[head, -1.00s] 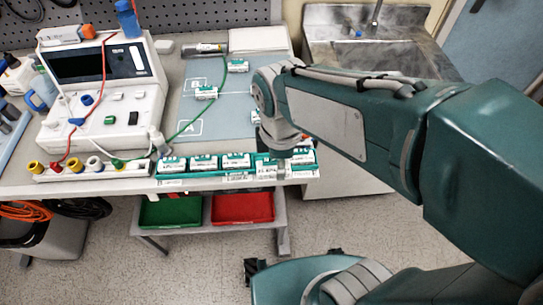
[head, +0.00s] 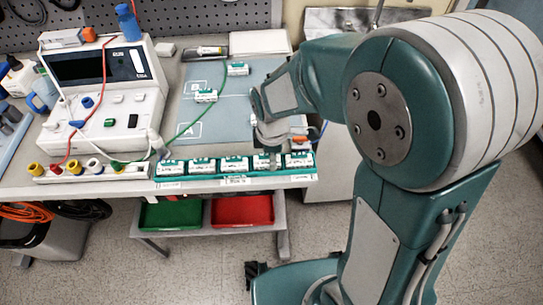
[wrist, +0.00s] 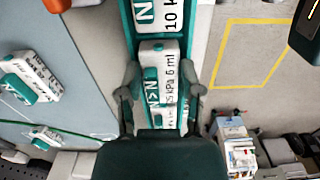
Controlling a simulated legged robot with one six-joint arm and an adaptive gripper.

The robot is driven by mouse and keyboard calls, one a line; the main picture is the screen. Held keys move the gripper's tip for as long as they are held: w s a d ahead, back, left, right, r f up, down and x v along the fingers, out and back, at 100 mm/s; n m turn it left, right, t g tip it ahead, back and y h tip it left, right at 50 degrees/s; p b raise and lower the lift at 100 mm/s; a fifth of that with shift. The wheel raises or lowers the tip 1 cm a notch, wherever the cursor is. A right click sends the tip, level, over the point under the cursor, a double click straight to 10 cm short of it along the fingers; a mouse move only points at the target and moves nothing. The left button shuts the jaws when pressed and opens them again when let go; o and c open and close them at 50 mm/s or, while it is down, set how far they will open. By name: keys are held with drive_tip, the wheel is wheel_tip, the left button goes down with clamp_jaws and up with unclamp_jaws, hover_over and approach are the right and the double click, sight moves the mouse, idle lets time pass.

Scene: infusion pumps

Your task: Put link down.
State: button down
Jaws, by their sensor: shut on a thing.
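The link (wrist: 158,75) is a small white block with green parts and printed text, in the middle of the wrist view. My gripper (wrist: 160,95) has a finger on each side of it and is shut on it. The link sits in or just over the teal rack (head: 240,181) at the table's front edge; I cannot tell whether it is fully seated. In the head view my gripper (head: 272,150) is over the right part of the rack, and the link is partly hidden there. Similar links (head: 203,165) stand in a row in the rack.
Two more links (head: 205,95) lie on the grey-blue mat (head: 170,125). Green and red trays (head: 172,213) are below the table. An orange-and-white item (head: 300,141) is right of my gripper.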

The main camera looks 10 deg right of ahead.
drive_tip(key=shift+a+f, duration=0.15)
drive_tip(key=shift+f, duration=0.15)
drive_tip(key=shift+c, duration=1.3)
unclamp_jaws()
drive_tip(key=shift+f, duration=0.1)
wheel_tip(320, 180, up, 13)
drive_tip(key=shift+f, duration=0.15)
drive_tip(key=s+d+r+m+t, duration=0.5)
drive_tip(key=s+d+m, duration=0.5)
drive_tip(key=m, duration=0.7)
drive_tip(key=shift+s+d+r+m+t, duration=0.35)
drive_tip(key=shift+s+r, duration=0.3)
drive_tip(key=shift+s, duration=0.65)
